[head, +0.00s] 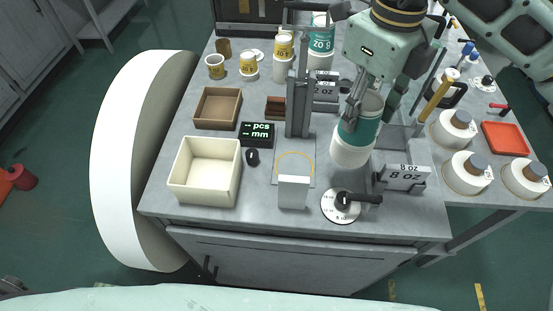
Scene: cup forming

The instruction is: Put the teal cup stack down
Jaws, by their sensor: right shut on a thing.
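The teal cup stack (355,133) is white at its lower end with a teal band above. It is held roughly upright over the front right of the worktable. My right gripper (366,108) comes down from above and is shut on the stack's upper part. The stack's lower end is just right of the grey plate with an orange ring (295,181). Whether it touches the table cannot be told. My left gripper is not in view.
A grey post (298,105) rises behind the ring. A cream box (205,170), brown tray (217,108) and display (257,135) are left. Several cups stand behind.

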